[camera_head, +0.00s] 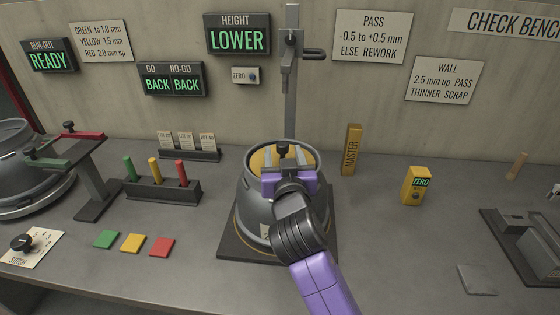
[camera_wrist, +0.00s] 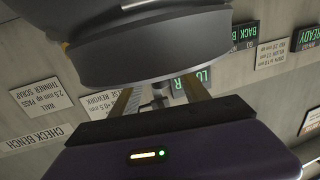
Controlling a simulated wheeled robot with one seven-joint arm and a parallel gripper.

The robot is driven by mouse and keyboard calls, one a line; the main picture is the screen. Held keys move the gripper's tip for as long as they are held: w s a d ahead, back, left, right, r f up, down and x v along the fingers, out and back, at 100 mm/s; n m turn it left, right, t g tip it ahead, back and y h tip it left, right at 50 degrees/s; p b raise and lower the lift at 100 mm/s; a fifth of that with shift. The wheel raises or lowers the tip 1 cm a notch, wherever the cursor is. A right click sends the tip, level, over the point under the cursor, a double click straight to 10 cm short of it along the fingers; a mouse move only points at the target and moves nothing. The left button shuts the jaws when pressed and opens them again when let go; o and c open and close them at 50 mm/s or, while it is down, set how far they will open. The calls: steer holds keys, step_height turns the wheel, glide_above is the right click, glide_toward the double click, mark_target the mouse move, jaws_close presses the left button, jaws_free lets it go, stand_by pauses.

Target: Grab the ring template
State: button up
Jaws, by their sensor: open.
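I cannot single out a ring template with certainty. The grey tapered cylinder (camera_head: 252,205) stands on a dark plate at the middle, with a gold surface (camera_head: 262,158) inside its top rim. My gripper (camera_head: 285,165) is over the cylinder's top, its jaws apart. A small dark knob (camera_head: 283,147) shows just beyond the jaws, below the gauge post. In the wrist view, my gripper (camera_wrist: 160,95) has its two fingers spread, with a dark stem (camera_wrist: 160,97) showing between them. Whether they touch it cannot be told. My wrist hides part of the cylinder.
The height gauge post (camera_head: 291,90) rises behind the cylinder. A yellow MASTER block (camera_head: 351,150) and a ZERO block (camera_head: 416,186) stand right. A plug rack (camera_head: 160,189) and a red-green armed stand (camera_head: 93,180) are left.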

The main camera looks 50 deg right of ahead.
mark_target(282, 143)
steer(key=x, duration=0.1)
steer(key=p+x, duration=0.1)
steer(key=x, duration=0.3)
steer(key=shift+w+d+r+p, duration=0.1)
steer(key=shift+r+p, duration=0.2)
steer(key=shift+r, duration=0.05)
steer(key=shift+w+d, duration=0.2)
steer(key=shift+w, duration=0.05)
steer(key=shift+f, duration=0.1)
jaws_close()
